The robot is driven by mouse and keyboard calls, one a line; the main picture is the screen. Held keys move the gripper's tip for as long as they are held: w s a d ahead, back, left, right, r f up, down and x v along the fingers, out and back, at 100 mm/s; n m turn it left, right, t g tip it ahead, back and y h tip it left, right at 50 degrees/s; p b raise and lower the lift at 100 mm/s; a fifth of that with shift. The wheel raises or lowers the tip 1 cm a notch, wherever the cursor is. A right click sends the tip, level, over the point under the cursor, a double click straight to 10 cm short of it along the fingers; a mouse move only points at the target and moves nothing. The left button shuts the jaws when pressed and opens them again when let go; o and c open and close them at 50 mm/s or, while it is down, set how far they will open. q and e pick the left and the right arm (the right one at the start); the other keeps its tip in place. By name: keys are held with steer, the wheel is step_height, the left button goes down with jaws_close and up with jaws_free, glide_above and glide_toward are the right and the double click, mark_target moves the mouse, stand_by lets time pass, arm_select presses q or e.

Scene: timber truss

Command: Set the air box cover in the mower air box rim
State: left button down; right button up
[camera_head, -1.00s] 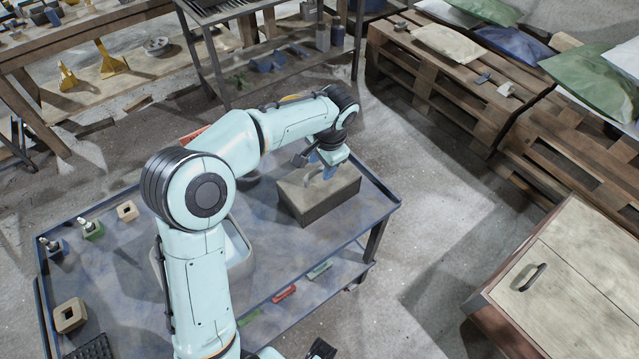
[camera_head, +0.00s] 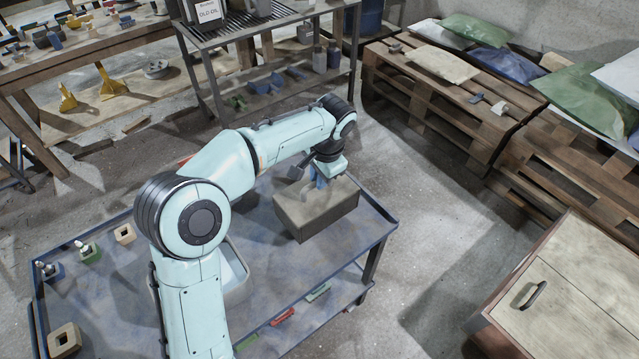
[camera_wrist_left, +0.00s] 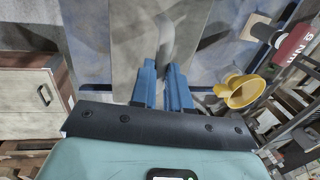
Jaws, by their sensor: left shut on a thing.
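A grey-brown block-shaped box (camera_head: 317,213), which looks like the mower air box, stands on the blue-grey table (camera_head: 290,325) near its right end. My left gripper (camera_head: 321,180) is at the top of this box, pointing down. In the left wrist view its blue fingers (camera_wrist_left: 164,76) are shut on a curved grey handle (camera_wrist_left: 166,36). The handle appears to belong to the air box cover, the flat grey-beige panel (camera_wrist_left: 128,45) beyond the fingers. I cannot tell whether the cover sits in the rim or just above it; the rim is not clear. My right gripper is out of view.
A pale tray (camera_head: 237,283) is partly hidden behind my left arm. A wooden cabinet (camera_head: 570,290) stands right, across open floor.

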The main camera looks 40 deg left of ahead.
arm_select(q)
step_height(320, 180, up, 17)
steer(key=p, duration=0.4)
steer(key=shift+f, duration=0.2)
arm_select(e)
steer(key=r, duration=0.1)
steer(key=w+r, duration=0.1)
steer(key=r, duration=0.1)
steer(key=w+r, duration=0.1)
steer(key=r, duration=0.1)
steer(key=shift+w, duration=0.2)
arm_select(q)
steer(key=c, duration=1.6)
jaws_free()
steer(key=shift+c, duration=0.2)
jaws_close()
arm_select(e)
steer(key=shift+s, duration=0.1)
